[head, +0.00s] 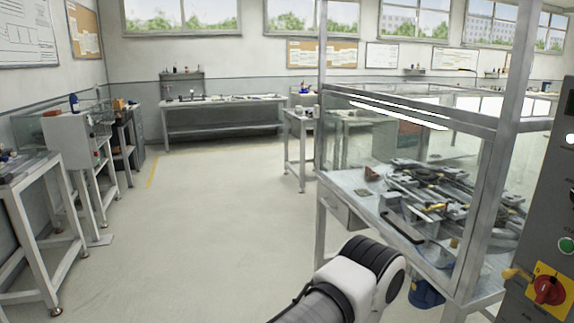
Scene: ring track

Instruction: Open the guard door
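A clear-panelled guard with a grey metal frame (408,112) stands over a machine table on the right in the head view. A black bar handle (403,229) shows low on its near side, which looks like the guard door. I cannot tell for sure whether the door is fully shut. Machine parts and tools (430,195) show through the panel. A white and black link of my own arm rises from the bottom, in front of the guard's table. Neither gripper is in view.
A grey control cabinet (540,220) with a red rotary switch on a yellow plate (548,290) stands at the right edge. Benches line the left wall, and a long workbench (222,103) stands at the back. The floor (200,220) left of the guard is clear.

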